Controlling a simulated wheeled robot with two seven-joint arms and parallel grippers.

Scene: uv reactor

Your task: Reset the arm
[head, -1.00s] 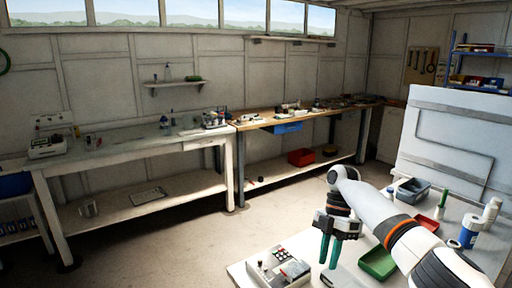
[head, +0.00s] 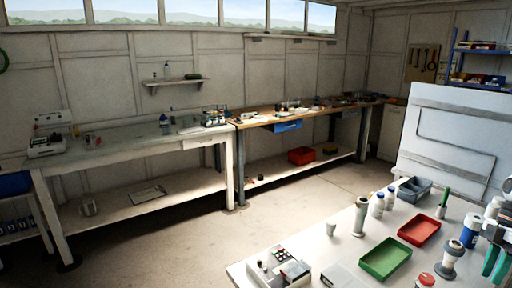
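My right gripper (head: 494,272) is at the right edge of the head view, above the right part of the white table. Its two teal fingers point down and stand apart, with nothing seen between them. Its dark body is partly cut off by the picture's edge, and most of the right arm is out of view. A dark-and-white stand-like item (head: 450,262) is just left of the fingers. My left gripper and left arm do not show.
The near white table (head: 325,262) holds a device with buttons (head: 279,268), a green tray (head: 386,259), a red tray (head: 419,231), a grey bin (head: 414,189) and several bottles. A white panel (head: 455,140) stands behind. Workbenches line the wall; the floor between is clear.

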